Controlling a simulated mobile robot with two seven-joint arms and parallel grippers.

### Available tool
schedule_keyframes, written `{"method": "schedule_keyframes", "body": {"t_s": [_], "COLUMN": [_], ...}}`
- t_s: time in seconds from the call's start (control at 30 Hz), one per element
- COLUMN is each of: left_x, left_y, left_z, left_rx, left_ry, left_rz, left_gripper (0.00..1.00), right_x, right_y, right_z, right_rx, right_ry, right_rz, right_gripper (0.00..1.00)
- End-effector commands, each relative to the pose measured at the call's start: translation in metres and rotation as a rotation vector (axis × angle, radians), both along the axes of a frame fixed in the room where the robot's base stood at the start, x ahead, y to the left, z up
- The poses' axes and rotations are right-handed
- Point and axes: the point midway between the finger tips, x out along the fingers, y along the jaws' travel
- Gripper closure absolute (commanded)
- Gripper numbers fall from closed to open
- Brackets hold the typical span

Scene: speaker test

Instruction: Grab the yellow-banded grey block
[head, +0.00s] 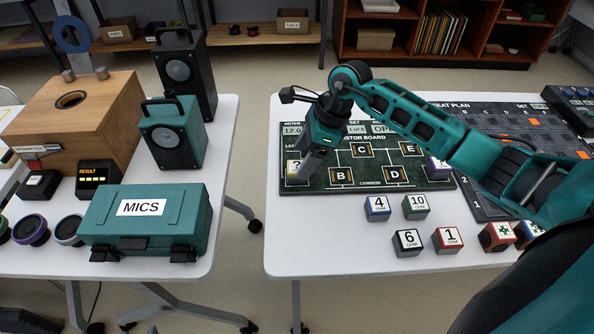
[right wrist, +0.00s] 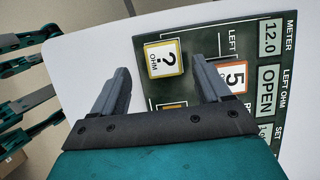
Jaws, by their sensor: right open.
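The yellow-banded grey block (head: 293,168), with a "?" and "OHM" on its white top, sits at the left end of the dark green resistor board (head: 400,181). In the right wrist view the "?" block (right wrist: 166,58) lies beyond the fingertips, in line with the space between the fingers. My right gripper (head: 309,165) is over the board's left end, pointing down, and partly covers that area in the head view. In the right wrist view the right gripper (right wrist: 163,80) has its fingers wide apart with nothing between them. My left gripper is not seen in the head view.
A block marked 5 (right wrist: 232,76) sits close beside the "?" block, partly behind one finger. Blocks marked 4 (head: 377,208), 10 (head: 416,207), 6 (head: 407,242) and 1 (head: 448,240) stand in front of the board. The white table (head: 310,245) is clear at front left.

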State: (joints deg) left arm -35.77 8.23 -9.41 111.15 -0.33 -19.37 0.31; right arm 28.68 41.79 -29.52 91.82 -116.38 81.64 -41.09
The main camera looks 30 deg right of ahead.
Motion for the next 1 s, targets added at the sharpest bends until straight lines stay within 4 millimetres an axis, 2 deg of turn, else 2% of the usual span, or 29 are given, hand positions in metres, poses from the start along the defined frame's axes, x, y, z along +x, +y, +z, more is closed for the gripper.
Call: {"method": "schedule_keyframes", "body": {"t_s": [0.3,0.6,1.0], "left_x": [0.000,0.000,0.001], "left_y": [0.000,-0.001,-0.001], "left_z": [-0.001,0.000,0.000], "left_rx": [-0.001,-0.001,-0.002], "left_ry": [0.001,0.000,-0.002], "left_rz": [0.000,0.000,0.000], "left_gripper": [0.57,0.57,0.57], "right_x": [0.010,0.011,0.011], "right_y": [0.013,0.014,0.014], "right_z": [-0.041,-0.046,-0.046], "right_rx": [0.003,0.000,0.001], "right_ry": [0.001,-0.002,-0.001], "right_rz": [-0.001,-0.002,-0.001], "right_gripper": [0.23,0.23,0.61]}}
